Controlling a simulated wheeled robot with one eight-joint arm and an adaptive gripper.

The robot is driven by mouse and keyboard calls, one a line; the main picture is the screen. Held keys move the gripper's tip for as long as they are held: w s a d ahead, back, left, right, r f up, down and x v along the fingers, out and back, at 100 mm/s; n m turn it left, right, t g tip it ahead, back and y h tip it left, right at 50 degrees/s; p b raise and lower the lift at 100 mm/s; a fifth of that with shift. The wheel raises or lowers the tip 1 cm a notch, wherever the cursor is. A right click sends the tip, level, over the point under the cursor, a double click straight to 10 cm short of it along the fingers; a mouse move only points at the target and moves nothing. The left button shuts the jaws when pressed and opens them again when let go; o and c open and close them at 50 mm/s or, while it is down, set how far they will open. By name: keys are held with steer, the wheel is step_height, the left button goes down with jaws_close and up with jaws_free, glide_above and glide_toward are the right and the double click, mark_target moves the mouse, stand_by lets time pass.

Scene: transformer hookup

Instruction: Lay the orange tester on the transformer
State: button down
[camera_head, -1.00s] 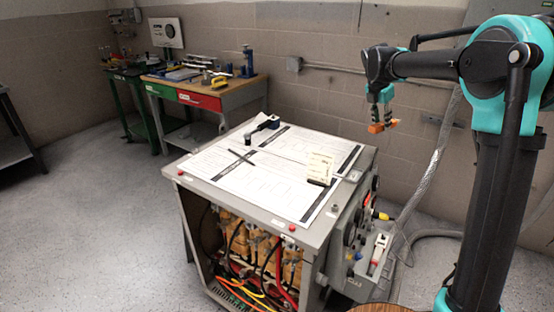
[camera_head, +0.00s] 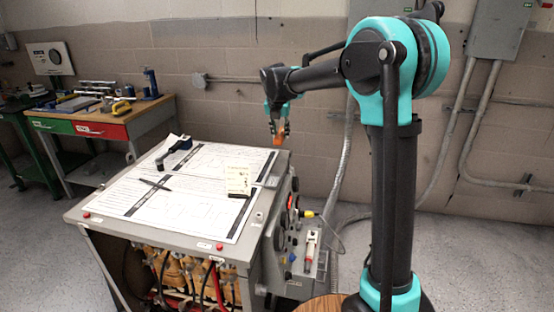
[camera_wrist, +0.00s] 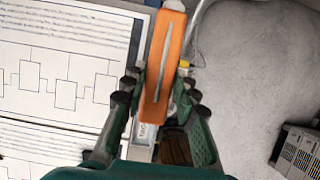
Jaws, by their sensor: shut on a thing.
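The orange tester (camera_wrist: 160,70) is between the fingers of my gripper (camera_wrist: 160,95) in the wrist view, with its long side along the view's vertical. My gripper is shut on it. In the head view my gripper (camera_head: 279,128) holds the orange tester (camera_head: 280,141) above the back right corner of the transformer (camera_head: 220,247), near its edge. The transformer is a grey box with an open front showing coils and cables. White printed sheets (camera_head: 150,200) cover most of its top.
On the top lie a dark handled tool (camera_head: 174,152), a black pen (camera_head: 155,184) and a cream card (camera_head: 238,181). Cables and a side box (camera_head: 305,250) are on the transformer's right side. A workbench (camera_head: 110,125) with tools stands at the back left.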

step_height(320, 180, down, 12)
steer(key=shift+r, duration=0.25)
stand_by(0.3)
steer(key=c, duration=1.2)
jaws_free()
